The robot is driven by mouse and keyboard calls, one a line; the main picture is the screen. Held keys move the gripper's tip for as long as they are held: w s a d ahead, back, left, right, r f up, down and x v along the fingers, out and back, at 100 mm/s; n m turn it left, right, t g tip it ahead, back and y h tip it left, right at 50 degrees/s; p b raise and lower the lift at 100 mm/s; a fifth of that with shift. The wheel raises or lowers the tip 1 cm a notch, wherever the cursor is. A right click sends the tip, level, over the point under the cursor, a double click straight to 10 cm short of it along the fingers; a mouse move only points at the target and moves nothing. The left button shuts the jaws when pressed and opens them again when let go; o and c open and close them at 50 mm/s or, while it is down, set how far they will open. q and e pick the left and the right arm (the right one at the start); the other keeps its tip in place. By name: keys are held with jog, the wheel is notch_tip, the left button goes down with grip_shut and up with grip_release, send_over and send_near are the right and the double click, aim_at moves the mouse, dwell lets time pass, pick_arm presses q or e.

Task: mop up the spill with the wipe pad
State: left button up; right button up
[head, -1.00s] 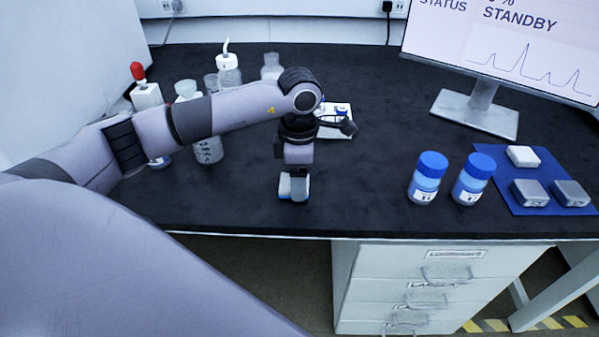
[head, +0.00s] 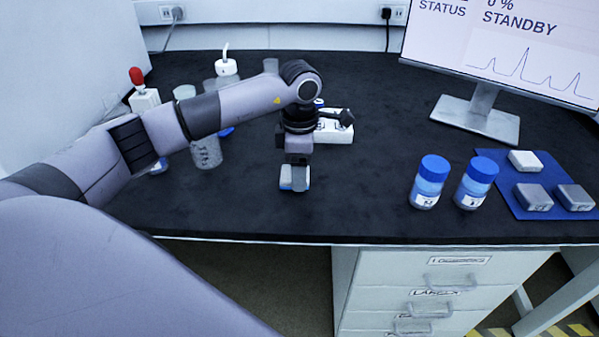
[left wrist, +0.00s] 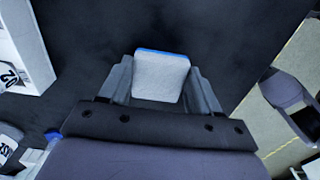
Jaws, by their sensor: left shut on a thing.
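The wipe pad (left wrist: 160,77), a whitish block with a blue edge, sits between the two fingers of my left gripper (left wrist: 159,88) in the left wrist view. The gripper is shut on it. In the head view, my left gripper (head: 294,181) points down with the pad low at the black bench top, near the front edge. I cannot tell whether the pad touches the bench. No spill can be made out; the arm and gripper hide part of the bench.
Two blue-capped bottles (head: 430,182) (head: 475,182) stand right of the gripper, beside a blue mat (head: 515,208) with several small blocks. A white tray (head: 336,131) lies behind the gripper. Glassware (head: 206,152) and a red-topped bottle (head: 144,97) stand left. A monitor (head: 500,45) stands back right.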

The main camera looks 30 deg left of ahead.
pick_arm(q)
jog(key=shift+d, duration=0.15)
jog(key=shift+s+d+p, duration=0.15)
jog(key=shift+d, duration=0.5)
jog(key=shift+s+d+p, duration=0.15)
jog(key=shift+d, duration=0.45)
jog(key=shift+a, duration=0.1)
jog(key=shift+s+a, duration=0.55)
jog(key=shift+a, duration=0.3)
jog(key=shift+s+a, duration=0.5)
jog(key=shift+a, duration=0.3)
jog(key=shift+d, duration=0.1)
jog(key=shift+w+d, duration=0.55)
jog(key=shift+d, duration=0.2)
